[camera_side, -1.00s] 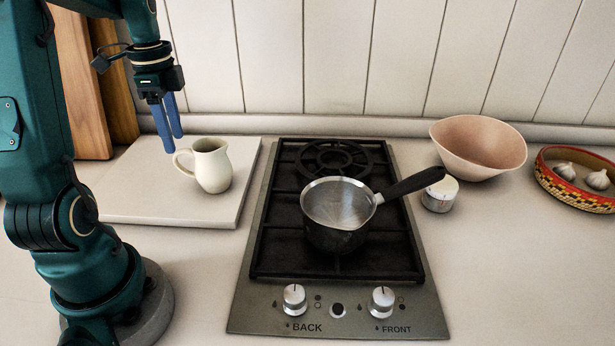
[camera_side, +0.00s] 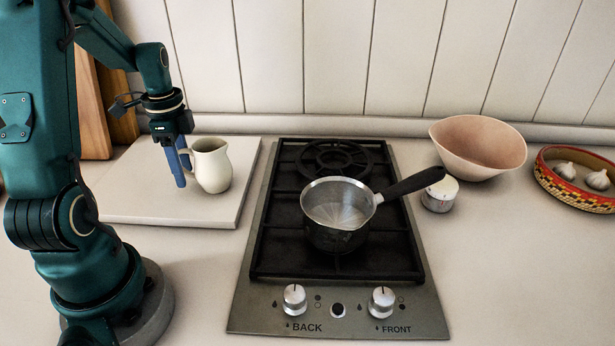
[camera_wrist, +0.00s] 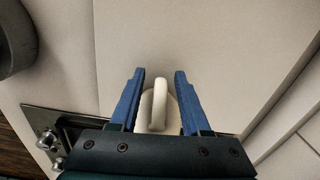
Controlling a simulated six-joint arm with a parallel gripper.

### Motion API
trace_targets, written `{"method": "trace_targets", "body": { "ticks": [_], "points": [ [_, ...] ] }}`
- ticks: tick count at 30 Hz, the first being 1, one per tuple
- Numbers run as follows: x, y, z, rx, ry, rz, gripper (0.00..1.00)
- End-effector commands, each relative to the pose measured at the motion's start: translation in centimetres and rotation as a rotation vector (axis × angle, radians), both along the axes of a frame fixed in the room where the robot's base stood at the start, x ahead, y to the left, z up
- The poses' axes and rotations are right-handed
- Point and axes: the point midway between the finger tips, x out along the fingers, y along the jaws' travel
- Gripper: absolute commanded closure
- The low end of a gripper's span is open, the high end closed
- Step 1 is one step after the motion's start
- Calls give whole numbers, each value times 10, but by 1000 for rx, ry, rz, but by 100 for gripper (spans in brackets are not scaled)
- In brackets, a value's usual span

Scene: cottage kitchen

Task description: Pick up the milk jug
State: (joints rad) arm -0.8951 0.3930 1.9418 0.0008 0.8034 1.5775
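The cream milk jug (camera_side: 213,168) stands upright on a pale board (camera_side: 165,212) left of the hob in the side view. My gripper (camera_side: 181,180) is lowered at the jug's left side, where the handle is, and its blue fingers hide most of the handle. In the wrist view, my gripper (camera_wrist: 158,74) is open, with the jug's handle (camera_wrist: 160,100) between its two fingers. A gap shows on each side of the handle. The jug's body is mostly hidden below the handle and behind the gripper's mount.
A gas hob (camera_side: 262,250) with a saucepan (camera_side: 338,232) stands right of the board. A white timer (camera_side: 440,197), a pink bowl (camera_side: 478,150) and a patterned basket (camera_side: 575,190) with garlic are farther right. Wooden boards (camera_side: 92,110) lean at the back left.

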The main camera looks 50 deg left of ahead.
Motion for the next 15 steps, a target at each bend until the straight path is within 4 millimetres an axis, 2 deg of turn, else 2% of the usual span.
{"method": "trace_targets", "body": {
  "ticks": [1,3,15],
  "points": [
    [0,0,0,0,0,0,76],
    [0,0,0,0,0,0,100],
    [0,0,1,1,-1,0,100]
  ]
}}
